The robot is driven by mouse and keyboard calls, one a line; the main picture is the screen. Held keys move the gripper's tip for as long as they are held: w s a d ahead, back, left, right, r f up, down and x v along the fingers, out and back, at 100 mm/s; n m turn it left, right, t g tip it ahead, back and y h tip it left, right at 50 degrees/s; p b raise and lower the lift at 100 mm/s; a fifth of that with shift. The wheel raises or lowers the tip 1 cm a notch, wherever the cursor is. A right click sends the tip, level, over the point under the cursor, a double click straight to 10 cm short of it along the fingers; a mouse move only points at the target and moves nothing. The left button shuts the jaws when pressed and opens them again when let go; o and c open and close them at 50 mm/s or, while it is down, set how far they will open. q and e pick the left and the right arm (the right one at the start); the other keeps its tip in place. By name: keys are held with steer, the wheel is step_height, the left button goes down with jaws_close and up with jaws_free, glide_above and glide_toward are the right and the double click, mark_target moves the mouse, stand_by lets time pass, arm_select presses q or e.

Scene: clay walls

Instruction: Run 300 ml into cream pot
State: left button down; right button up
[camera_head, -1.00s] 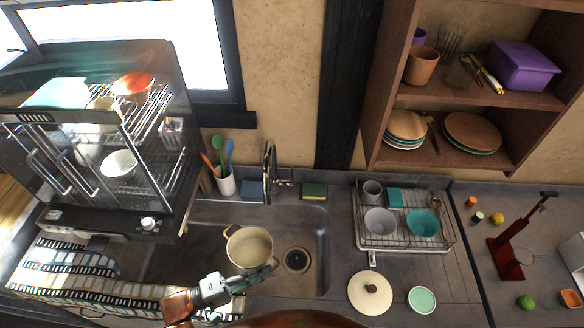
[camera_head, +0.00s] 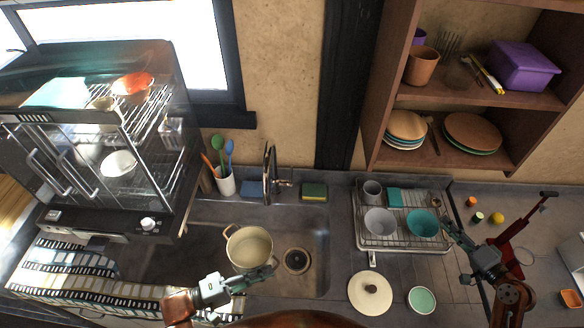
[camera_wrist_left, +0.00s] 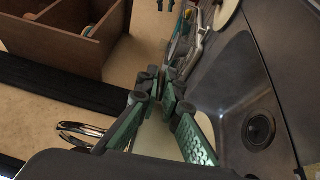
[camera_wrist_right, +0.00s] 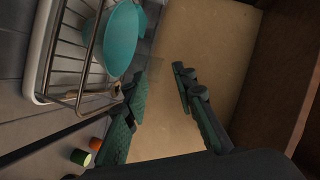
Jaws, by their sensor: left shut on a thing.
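The cream pot (camera_head: 250,246) is upright over the sink (camera_head: 190,250), its open top showing an empty-looking inside. It sits just in front of the faucet (camera_head: 268,172); no water stream shows. My left gripper (camera_head: 266,272) is shut on the pot's near right side, apparently at a handle that the fingers hide. In the left wrist view the fingers (camera_wrist_left: 172,100) cover part of the pot (camera_wrist_left: 158,143). My right gripper (camera_head: 450,226) is open and empty beside the teal bowl (camera_head: 422,223); its parted fingers show in the right wrist view (camera_wrist_right: 162,88).
The dish rack (camera_head: 405,246) holds bowls and a cup. A cream lid (camera_head: 370,293) and mint bowl (camera_head: 422,299) lie on the counter. A red stand (camera_head: 510,255) is behind my right arm. A sponge (camera_head: 314,191) and utensil cup (camera_head: 226,186) sit behind the sink.

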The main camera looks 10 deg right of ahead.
steer(key=w+a+r+n+g+y, duration=0.1)
steer(key=w+a+n+g+y, duration=0.1)
steer(key=w+a+n, duration=0.65)
steer(key=w+a+r+n+g+y, duration=0.1)
steer(key=w+a+n+g+y, duration=0.2)
steer(key=w+a, duration=1)
steer(key=w+a+r+n+g+y, duration=0.15)
steer(key=w+a+n, duration=0.45)
steer(key=a, duration=1.1)
steer(key=shift+n+t, duration=0.35)
steer(key=shift+n, duration=0.6)
steer(key=x, duration=0.7)
steer(key=s+f+x, duration=0.1)
steer(key=x, duration=0.2)
steer(key=shift+w+a+f, duration=0.2)
steer(key=shift+a+f, duration=0.05)
steer(key=shift+a, duration=0.25)
steer(key=shift+c, duration=0.4)
jaws_close()
